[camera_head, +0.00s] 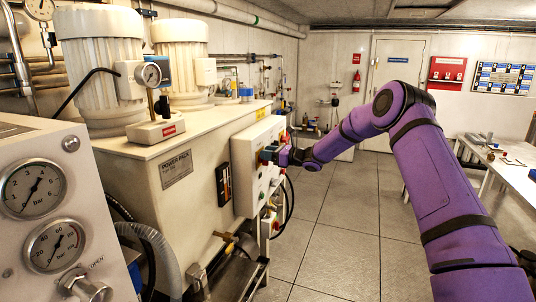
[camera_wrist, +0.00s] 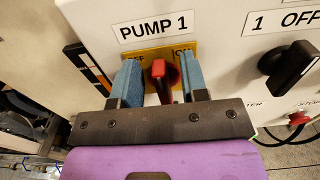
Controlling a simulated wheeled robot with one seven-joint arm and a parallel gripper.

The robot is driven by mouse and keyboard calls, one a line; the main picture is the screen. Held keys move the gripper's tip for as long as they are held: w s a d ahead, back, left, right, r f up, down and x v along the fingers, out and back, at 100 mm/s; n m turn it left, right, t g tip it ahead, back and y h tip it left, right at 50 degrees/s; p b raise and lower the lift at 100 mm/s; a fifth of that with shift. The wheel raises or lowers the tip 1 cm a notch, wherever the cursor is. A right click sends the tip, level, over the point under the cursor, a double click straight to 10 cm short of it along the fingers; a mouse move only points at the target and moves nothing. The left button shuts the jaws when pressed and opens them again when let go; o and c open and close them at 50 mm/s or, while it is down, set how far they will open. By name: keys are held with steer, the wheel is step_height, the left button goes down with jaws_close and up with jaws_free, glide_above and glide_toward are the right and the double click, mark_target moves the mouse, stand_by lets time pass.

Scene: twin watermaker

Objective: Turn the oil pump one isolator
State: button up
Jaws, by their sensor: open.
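In the wrist view the oil pump one isolator is a red rotary handle (camera_wrist: 164,82) on a yellow plate (camera_wrist: 152,54) under a "PUMP 1" label (camera_wrist: 156,27). The plate reads "ON" at right; the word at left is partly hidden by a finger. The handle points roughly up and down in the picture. My gripper (camera_wrist: 160,80) is open, with one blue finger pad on each side of the handle. A gap shows on both sides. In the head view my gripper (camera_head: 272,155) is at the white control panel (camera_head: 243,165) and hides the isolator.
A black switch (camera_wrist: 290,65) labelled "1 OFF" and a red stop button (camera_wrist: 298,118) sit to the right in the wrist view. The power pack tank (camera_head: 178,168) stands left of the panel. A table (camera_head: 510,160) is at right. The floor between is clear.

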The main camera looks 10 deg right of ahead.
mark_target(257, 160)
jaws_close()
steer(key=shift+s+n, duration=0.1)
steer(key=shift+n, duration=0.2)
steer(key=n, duration=0.2)
steer(key=s+n, duration=0.1)
steer(key=n, duration=0.2)
steer(key=a+n, duration=0.1)
steer(key=n, duration=0.2)
steer(key=shift+s+f, duration=0.15)
steer(key=shift+f, duration=0.2)
steer(key=n, duration=0.3)
steer(key=f+n, duration=0.1)
steer(key=shift+s+a, duration=0.2)
steer(key=shift+s, duration=0.05)
steer(key=shift+s+f+n, duration=0.1)
steer(key=shift+f+n, duration=0.2)
steer(key=shift+n, duration=1.05)
steer(key=shift+f+n, duration=0.25)
steer(key=shift+n, duration=1.1)
